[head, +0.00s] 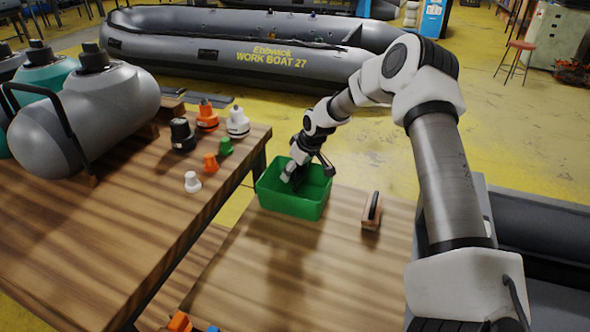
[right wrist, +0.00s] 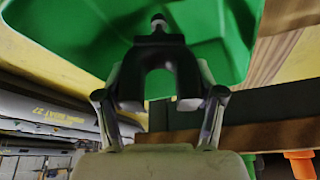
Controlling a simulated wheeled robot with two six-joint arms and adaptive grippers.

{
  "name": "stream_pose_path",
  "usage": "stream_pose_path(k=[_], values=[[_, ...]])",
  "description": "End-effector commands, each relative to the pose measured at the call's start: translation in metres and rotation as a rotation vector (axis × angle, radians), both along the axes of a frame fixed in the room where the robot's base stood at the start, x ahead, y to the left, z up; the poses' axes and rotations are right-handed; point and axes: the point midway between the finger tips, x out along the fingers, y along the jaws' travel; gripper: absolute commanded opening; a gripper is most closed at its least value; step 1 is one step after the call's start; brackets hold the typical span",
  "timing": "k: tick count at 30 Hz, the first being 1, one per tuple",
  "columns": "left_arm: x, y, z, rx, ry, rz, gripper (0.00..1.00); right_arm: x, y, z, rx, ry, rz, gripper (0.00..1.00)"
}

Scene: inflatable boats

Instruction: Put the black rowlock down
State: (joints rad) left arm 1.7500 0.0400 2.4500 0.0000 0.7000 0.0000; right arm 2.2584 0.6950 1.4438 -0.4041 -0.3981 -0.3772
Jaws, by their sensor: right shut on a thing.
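My right gripper (head: 294,173) reaches down into the green bin (head: 290,204), which stands on the right-hand wooden table. In the right wrist view the gripper (right wrist: 160,103) is shut on the black rowlock (right wrist: 160,58), a dark U-shaped fork with a short stem. The rowlock's stem points toward the green bin (right wrist: 70,30), which fills the top of that view. In the head view the rowlock is mostly hidden by the gripper and the bin; I cannot tell whether it touches the bin floor. My left gripper is out of view.
A wooden-backed brush (head: 371,212) lies right of the bin. The left table holds several valves, such as an orange one (head: 207,118) and a small white one (head: 192,182), and a large grey cylinder (head: 90,118). The right table's front is mostly clear.

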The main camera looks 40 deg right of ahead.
Motion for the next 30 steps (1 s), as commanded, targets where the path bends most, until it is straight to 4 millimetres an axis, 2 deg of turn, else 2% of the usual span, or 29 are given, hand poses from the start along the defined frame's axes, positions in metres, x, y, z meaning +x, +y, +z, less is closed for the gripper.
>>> stream_pose_path(k=[9, 10, 11, 12, 23, 26, 30], values=[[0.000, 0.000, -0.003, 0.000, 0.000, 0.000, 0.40, 0.000, 0.000, -0.007, 0.000, 0.000, 0.000, 0.30], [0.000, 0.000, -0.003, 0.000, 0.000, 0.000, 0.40, 0.000, 0.000, -0.007, 0.000, 0.000, 0.000, 0.79], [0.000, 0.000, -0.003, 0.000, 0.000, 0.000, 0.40, 0.000, 0.000, -0.007, 0.000, 0.000, 0.000, 0.89], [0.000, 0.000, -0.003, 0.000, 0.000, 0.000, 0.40, 0.000, 0.000, -0.007, 0.000, 0.000, 0.000, 0.93], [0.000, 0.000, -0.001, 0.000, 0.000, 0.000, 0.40, 0.000, 0.000, -0.002, 0.000, -0.001, 0.000, 0.93], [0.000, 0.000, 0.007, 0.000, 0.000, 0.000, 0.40, 0.000, 0.000, 0.012, 0.000, -0.003, 0.000, 0.93], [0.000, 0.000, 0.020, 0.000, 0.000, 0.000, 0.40, -0.013, -0.001, 0.045, 0.002, -0.005, 0.001, 0.93]])
